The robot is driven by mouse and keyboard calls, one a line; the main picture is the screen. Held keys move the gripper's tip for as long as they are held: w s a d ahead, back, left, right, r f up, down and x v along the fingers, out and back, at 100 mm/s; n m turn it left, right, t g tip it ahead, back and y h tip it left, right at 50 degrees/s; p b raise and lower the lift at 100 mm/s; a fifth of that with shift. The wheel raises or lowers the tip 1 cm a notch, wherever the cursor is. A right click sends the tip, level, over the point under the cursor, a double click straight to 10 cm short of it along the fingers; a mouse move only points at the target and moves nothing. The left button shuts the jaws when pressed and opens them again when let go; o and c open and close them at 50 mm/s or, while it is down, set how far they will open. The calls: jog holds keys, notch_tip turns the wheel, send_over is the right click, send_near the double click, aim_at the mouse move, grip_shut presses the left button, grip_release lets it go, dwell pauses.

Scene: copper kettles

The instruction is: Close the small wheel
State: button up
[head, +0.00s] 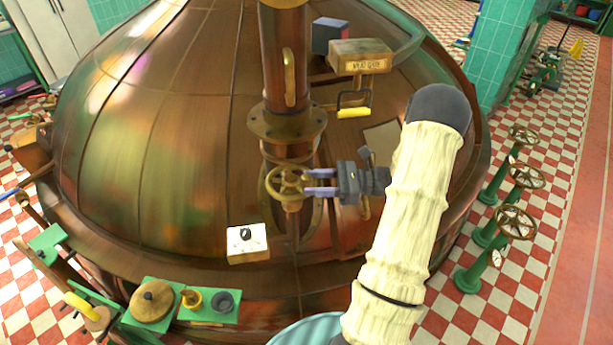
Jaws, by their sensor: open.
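The small wheel (287,183) is a brass spoked handwheel on the front of the copper kettle (150,130), below the flanged column. My gripper (308,182) comes in from the right, with its two pale violet fingers pointing left at the wheel's right rim. The jaws are apart. The fingertips are at or very close to the rim; I cannot tell whether they touch it or straddle it. A copper pipe fitting (292,218) shows below the wheel.
A white box with a black knob (247,243) sits lower left of the wheel. A signed box (360,57) and a yellow-gripped handle (353,112) are above. A green tray (225,312) holds small vessels. Larger handwheels on green stands (515,222) stand at right.

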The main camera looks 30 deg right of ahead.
jog(key=shift+x, duration=1.2)
jog(key=shift+c, duration=0.2)
grip_shut()
